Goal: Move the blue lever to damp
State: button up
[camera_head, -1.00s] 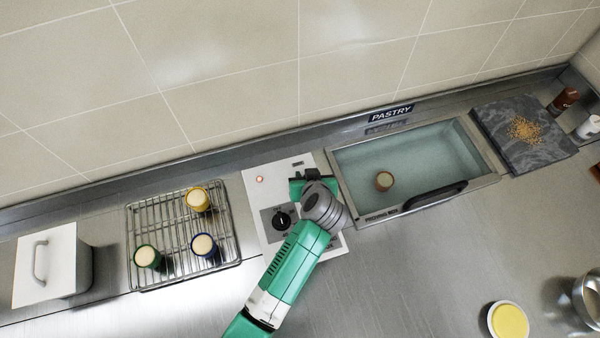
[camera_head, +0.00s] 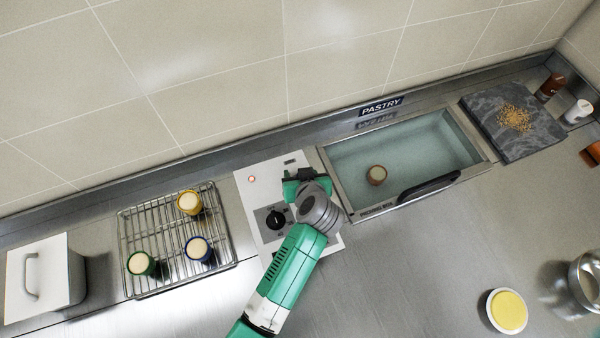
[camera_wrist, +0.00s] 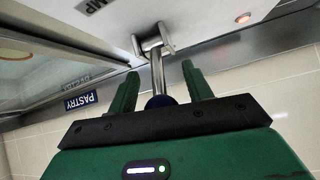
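In the wrist view the blue lever shows as a steel rod (camera_wrist: 157,72) in a forked mount, with a dark blue knob (camera_wrist: 160,101) at its near end. My gripper (camera_wrist: 160,70) is open, with one green finger on each side of the rod and visible gaps between. Part of a label ending in "MP" (camera_wrist: 95,7) shows upside down on the panel near the mount. In the head view my gripper (camera_head: 306,186) is over the right side of the white control panel (camera_head: 255,200) and hides the lever.
The panel has a lit orange lamp (camera_head: 252,179) and a black dial (camera_head: 275,219). To its right is a glass-topped box (camera_head: 352,207) with a black handle, a jar (camera_head: 377,175) visible in it. A wire rack (camera_head: 160,213) with three jars stands left. The front counter is mostly clear.

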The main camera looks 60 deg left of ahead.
jog(key=v, duration=0.8)
jog(key=shift+p, duration=0.45)
jog(key=shift+a, duration=0.1)
